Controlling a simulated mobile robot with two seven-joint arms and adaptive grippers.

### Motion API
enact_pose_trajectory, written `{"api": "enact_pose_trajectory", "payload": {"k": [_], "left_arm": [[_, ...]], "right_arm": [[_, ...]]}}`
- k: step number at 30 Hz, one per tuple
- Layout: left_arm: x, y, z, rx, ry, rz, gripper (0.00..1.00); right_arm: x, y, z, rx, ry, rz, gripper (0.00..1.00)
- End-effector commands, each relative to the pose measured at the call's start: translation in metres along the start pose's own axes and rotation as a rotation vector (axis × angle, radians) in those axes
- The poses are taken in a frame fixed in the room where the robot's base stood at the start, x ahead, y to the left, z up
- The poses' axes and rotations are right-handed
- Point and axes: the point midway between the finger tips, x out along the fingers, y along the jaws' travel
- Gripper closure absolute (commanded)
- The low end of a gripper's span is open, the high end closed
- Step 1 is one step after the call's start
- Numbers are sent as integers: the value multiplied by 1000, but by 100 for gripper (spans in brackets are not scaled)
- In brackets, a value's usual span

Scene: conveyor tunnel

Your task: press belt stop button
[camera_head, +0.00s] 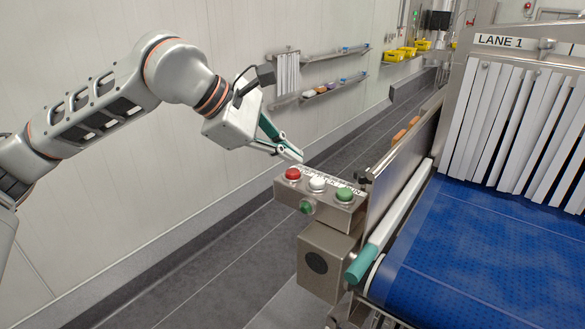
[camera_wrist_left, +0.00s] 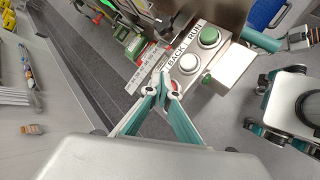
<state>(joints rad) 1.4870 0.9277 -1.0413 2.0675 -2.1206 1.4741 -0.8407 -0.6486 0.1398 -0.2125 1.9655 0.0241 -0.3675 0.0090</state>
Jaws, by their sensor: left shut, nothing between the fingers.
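A metal control box (camera_head: 330,213) carries a red button (camera_head: 292,174), a white button (camera_head: 317,184) and a green button (camera_head: 344,195) in a row, with a green knob (camera_head: 306,208) on its front. My left gripper (camera_head: 292,155) is shut and empty, its fingertips just above and behind the red button in the head view. In the left wrist view, the fingertips (camera_wrist_left: 161,89) cover most of the red button. The white button (camera_wrist_left: 189,64), labelled BACK, and the green button (camera_wrist_left: 209,36), labelled RUN, show clear of them. Contact cannot be told.
The blue conveyor belt (camera_head: 470,250) runs right of the box, under white strip curtains (camera_head: 515,125) marked LANE 1. A metal side guard (camera_head: 405,155) stands directly beside the box. Wall shelves (camera_head: 325,91) hold small items behind. The floor left of the box is clear.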

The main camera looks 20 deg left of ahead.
Motion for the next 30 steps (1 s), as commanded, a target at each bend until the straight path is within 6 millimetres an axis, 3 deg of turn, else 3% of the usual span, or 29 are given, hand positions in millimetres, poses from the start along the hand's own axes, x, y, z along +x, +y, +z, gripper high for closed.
{"api": "enact_pose_trajectory", "payload": {"k": [10,24,30], "left_arm": [[-4,3,3,1,0,2,100],[-34,25,24,1,0,2,100],[-35,26,25,0,0,0,100]], "right_arm": [[-2,0,-2,-1,-2,0,79],[-16,6,-32,-4,12,4,79],[-18,6,-37,-3,19,5,79]]}}
